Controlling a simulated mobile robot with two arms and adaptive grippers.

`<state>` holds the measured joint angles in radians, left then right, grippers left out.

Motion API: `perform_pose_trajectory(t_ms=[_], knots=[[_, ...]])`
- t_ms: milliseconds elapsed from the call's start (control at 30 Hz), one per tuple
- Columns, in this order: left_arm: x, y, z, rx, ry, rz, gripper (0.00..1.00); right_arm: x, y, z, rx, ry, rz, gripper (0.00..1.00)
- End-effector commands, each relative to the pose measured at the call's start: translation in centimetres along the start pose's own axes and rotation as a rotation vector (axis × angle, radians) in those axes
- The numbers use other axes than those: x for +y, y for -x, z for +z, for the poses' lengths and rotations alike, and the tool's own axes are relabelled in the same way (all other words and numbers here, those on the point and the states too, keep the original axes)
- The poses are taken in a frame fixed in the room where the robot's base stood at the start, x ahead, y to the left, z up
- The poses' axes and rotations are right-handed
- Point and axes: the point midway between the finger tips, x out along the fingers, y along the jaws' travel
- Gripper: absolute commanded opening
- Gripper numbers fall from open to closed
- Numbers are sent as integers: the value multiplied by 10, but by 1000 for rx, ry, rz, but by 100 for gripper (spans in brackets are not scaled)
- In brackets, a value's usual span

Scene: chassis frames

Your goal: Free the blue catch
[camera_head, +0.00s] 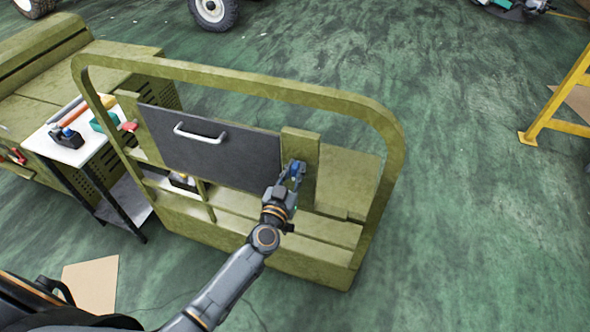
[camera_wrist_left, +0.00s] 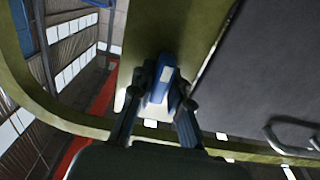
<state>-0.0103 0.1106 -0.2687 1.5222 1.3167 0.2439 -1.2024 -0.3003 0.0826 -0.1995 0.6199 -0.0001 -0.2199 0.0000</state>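The blue catch (camera_head: 297,168) is on the olive post at the right edge of the dark panel (camera_head: 205,150). The panel has a pale handle (camera_head: 200,133) and stands upright in the frame. In the left wrist view, the blue catch (camera_wrist_left: 160,84) with a pale patch lies between my left fingers. My left gripper (camera_head: 292,175) is at the catch, its fingers close against both sides, and looks shut on it; it also shows in the left wrist view (camera_wrist_left: 161,88). The gripper partly hides the catch in the head view. My right gripper is not in view.
An olive tubular rail (camera_head: 240,82) arches around the panel. A small white-topped table (camera_head: 70,152) with tools stands at the left. A yellow stand (camera_head: 555,110) is at the right. The green floor (camera_head: 470,220) is clear at the right. Cardboard (camera_head: 92,285) lies at lower left.

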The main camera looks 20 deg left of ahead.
Motion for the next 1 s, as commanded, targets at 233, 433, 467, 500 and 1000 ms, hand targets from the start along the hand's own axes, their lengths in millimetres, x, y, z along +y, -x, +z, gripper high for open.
perform_pose_trajectory(t_ms=[233,433,467,500,1000], knots=[[0,0,0,0,18,0,0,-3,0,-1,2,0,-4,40],[-1,0,0,0,95,-1,0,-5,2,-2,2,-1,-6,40],[-1,0,0,0,113,-1,0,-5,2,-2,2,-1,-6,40],[-1,0,0,1,139,-1,0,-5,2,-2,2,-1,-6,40],[-3,0,1,1,593,0,0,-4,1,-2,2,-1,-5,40]])
